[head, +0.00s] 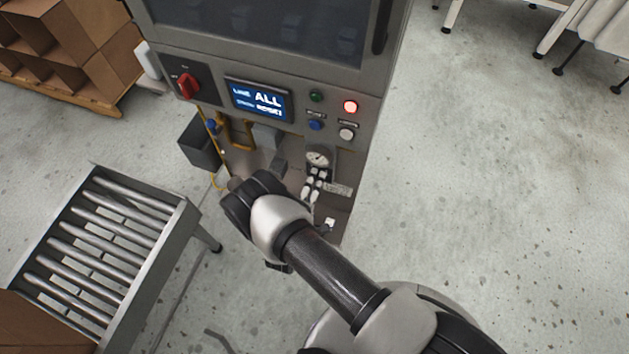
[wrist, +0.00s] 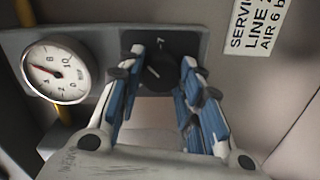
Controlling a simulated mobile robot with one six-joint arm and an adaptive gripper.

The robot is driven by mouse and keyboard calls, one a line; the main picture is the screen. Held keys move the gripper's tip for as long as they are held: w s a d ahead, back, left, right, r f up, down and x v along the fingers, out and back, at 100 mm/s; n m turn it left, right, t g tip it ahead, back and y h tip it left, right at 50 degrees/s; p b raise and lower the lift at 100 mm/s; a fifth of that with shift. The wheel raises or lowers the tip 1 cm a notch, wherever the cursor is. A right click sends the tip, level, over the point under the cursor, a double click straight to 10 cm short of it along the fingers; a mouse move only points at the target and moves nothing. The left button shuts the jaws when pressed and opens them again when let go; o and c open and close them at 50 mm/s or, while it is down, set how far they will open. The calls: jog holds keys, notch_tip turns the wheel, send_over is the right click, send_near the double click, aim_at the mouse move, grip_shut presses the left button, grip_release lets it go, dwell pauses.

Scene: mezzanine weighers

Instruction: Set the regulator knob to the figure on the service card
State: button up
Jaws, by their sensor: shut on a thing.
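In the wrist view, my gripper (wrist: 162,66) has its blue-padded fingers on either side of the dark round regulator knob (wrist: 158,74) and is shut on it. A pale pointer mark shows on the knob's face; the fingers partly hide its sides. A round white pressure gauge (wrist: 55,69) is to the left, with a red needle; I cannot read its value surely. The service card (wrist: 257,28) at the upper right is cut off by the frame; it shows "LINE" and "AIR 6 b".
Above the gauge, the machine has a red rotary switch (head: 188,86), a lit screen (head: 257,101) and several buttons, one glowing red (head: 350,106). A roller conveyor (head: 105,250) stands at the left. The floor (head: 490,200) to the right is clear.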

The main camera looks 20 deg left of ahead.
jog(key=o, duration=1.1)
jog(key=shift+c, duration=0.2)
jog(key=s, duration=1.2)
jog(key=shift+a+r, duration=0.3)
jog(key=shift+a, duration=0.15)
